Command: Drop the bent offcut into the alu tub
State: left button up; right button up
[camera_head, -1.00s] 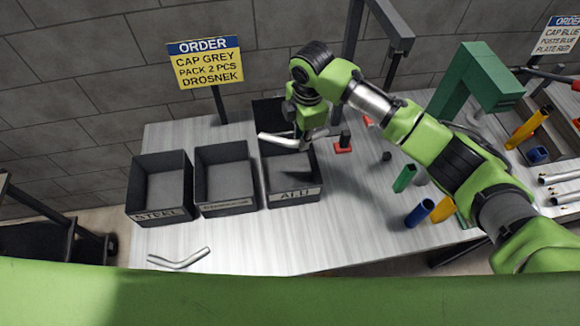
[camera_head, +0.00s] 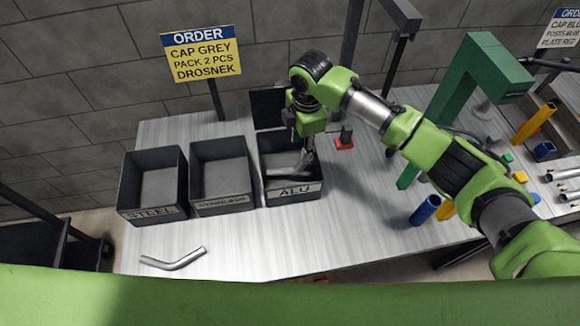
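The alu tub (camera_head: 294,191) is the right one of three dark open bins and carries an ALU label. My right gripper (camera_head: 304,152) points down over it, with its fingertips at or inside the tub's mouth. A grey bent piece, the bent offcut (camera_head: 284,170), shows in shadow inside the tub beside the fingers. I cannot tell whether the fingers still touch it or how far they are spread. Another bent metal tube (camera_head: 174,261) lies on the table front left. My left gripper is out of view.
The STEEL bin (camera_head: 152,214) and a middle bin (camera_head: 222,204) stand left of the alu tub. A red-based block (camera_head: 344,142), a blue tube (camera_head: 425,209) and a green frame (camera_head: 452,100) are to the right. An order sign (camera_head: 201,53) stands behind.

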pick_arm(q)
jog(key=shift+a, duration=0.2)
pick_arm(e)
jog(key=shift+r, duration=0.1)
notch_tip(320, 180, up, 12)
jog(key=s, duration=0.1)
jog(key=shift+d, duration=0.2)
dwell(0.5)
